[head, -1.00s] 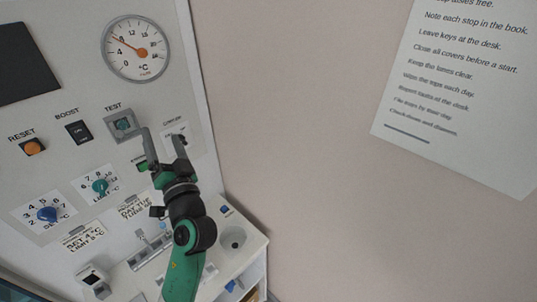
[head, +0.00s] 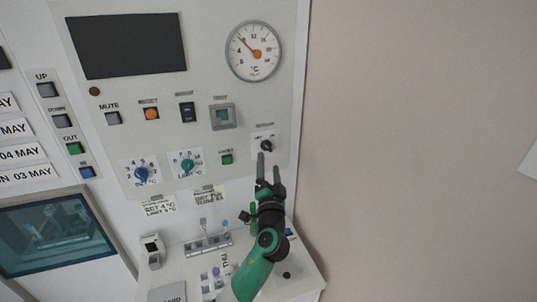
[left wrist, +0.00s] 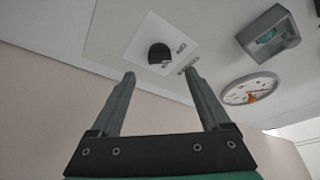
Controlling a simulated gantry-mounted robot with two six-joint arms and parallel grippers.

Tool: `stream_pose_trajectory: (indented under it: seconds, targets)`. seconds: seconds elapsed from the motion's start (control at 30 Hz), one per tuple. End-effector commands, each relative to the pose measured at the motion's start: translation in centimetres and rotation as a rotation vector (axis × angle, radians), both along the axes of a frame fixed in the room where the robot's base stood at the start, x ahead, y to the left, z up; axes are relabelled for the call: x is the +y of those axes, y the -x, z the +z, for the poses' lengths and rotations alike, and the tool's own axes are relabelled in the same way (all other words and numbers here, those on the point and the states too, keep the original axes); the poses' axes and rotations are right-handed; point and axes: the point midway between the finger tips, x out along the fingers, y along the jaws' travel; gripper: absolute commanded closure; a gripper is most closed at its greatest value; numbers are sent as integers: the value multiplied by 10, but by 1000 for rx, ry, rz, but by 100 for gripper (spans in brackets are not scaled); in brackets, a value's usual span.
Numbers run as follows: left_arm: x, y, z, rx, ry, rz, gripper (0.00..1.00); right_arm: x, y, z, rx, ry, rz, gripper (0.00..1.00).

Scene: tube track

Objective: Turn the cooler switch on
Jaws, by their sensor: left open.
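The cooler switch (head: 267,146) is a small black knob on a white label plate at the lower right of the panel, under small blurred lettering. It shows in the left wrist view (left wrist: 159,54) as a dark round knob on a white square; its setting is too small to read surely. My left gripper (head: 268,164) is open, its fingers pointing up just below the knob in the head view. In the left wrist view (left wrist: 160,75) the knob lies beyond and between the two fingertips, apart from them, with nothing held. My right gripper is not in view.
A lidded square TEST switch (head: 222,116) and a green button (head: 227,158) are left of the knob. A round dial gauge (head: 253,51) is above. A shelf with a small rack (head: 207,244) stands below. The plain wall (head: 410,150) to the right is clear.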

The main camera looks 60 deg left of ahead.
Motion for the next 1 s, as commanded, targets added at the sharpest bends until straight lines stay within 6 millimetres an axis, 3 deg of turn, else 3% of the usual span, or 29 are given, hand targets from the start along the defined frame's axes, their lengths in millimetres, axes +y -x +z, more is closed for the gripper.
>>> stream_pose_trajectory:
  seconds: [0.1,0.3,0.63,1.0]
  targets:
    - [24,-11,7,-1,-1,2,20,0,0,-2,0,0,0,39]
    - [48,-23,13,-2,1,1,20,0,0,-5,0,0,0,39]
    - [52,-26,15,0,0,-2,22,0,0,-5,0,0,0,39]
    - [52,-25,15,0,0,-2,88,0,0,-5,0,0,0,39]
